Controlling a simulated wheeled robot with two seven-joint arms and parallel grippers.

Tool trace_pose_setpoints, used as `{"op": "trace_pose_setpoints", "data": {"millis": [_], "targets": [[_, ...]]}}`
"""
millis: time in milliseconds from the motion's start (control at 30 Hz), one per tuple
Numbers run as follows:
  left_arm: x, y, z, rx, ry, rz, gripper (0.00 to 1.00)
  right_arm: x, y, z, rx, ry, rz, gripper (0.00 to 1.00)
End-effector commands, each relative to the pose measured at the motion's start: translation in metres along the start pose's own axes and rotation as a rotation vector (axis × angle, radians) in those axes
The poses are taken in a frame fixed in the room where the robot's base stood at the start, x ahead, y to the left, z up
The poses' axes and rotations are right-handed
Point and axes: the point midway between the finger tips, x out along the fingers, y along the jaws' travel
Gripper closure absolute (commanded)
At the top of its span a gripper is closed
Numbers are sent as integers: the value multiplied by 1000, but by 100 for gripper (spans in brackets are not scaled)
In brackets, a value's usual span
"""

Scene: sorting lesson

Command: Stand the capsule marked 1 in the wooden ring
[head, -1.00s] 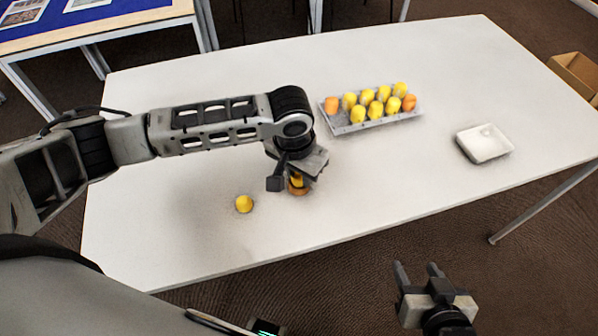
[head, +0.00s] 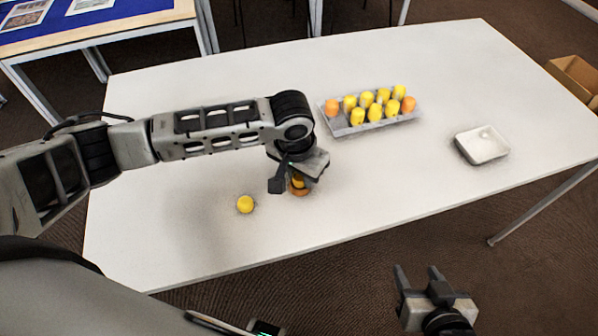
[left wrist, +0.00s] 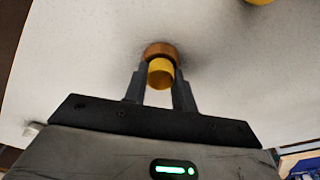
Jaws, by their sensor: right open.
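My left gripper (left wrist: 160,80) is low over the table, with its fingers on either side of a yellow capsule (left wrist: 160,74) and apparently closed on it. The capsule also shows in the head view (head: 298,182), partly hidden by the gripper. The capsule looks upright, at the brown wooden ring (left wrist: 159,49), which also shows in the head view (head: 299,191). I cannot tell whether its lower end rests inside the ring. No number is readable on it. My right gripper (head: 417,272) is open and empty, in front of the table's near edge.
Another yellow capsule (head: 245,204) stands on the table left of the ring. A grey tray (head: 345,132) holds several yellow and orange capsules at the back. A white dish (head: 483,147) sits at the right. The table (head: 400,180) is clear between the ring and the dish.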

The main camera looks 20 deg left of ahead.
Motion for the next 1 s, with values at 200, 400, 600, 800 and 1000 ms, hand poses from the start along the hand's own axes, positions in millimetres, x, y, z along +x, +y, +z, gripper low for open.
{"op": "trace_pose_setpoints", "data": {"millis": [200, 400, 600, 800, 1000], "targets": [[-10, 2, 7, 2, -21, 2, 53, 1, 0, 0, 3, 4, -1, 48], [-60, 0, 5, 1, -16, 1, 53, -2, 0, -7, -3, 8, 3, 48], [-100, 1, 3, 1, -15, 2, 53, -4, 0, -8, -4, 1, 5, 48], [-120, 1, 3, 1, -17, 1, 53, -4, 0, -6, -3, -2, 6, 48], [-123, 1, 3, 0, -16, 1, 53, -3, 0, -4, -3, -6, 6, 48]]}}
